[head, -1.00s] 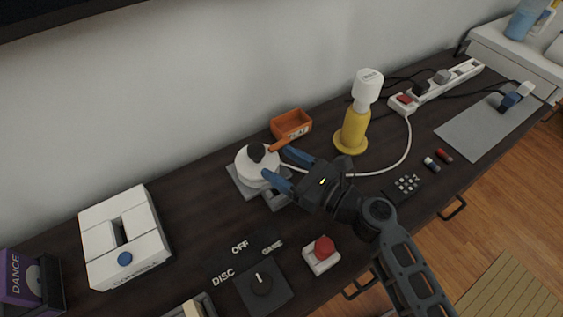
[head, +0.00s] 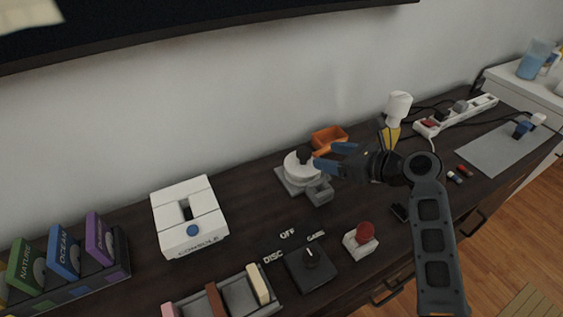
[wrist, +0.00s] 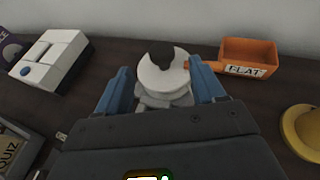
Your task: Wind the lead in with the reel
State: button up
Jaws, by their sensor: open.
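The reel (head: 298,169) is a white drum on a grey base with a dark knob (head: 303,153) on top, standing on the dark cabinet. In the wrist view the reel (wrist: 163,74) lies ahead, between my fingers in the picture. My gripper (head: 332,160) is open, its blue fingers just right of the reel. Whether they touch it I cannot tell. An orange handle piece (wrist: 201,65) shows at the drum's right side in the wrist view. The white lead is mostly hidden behind my arm; a short piece (head: 432,143) shows near the power strip (head: 455,115).
An orange tray (head: 328,138) marked FLAT in the wrist view stands behind the reel. A yellow-based lamp (head: 393,127) stands to the right. A white console (head: 189,217), a dial (head: 311,262) and a red button (head: 364,234) stand in front and left. The cabinet top between console and reel is bare.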

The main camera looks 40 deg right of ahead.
aim_at(305, 151)
jog(key=x, duration=0.7)
jog(key=shift+w+f, duration=0.25)
jog(key=shift+c, duration=0.2)
grip_shut()
dwell(0.4)
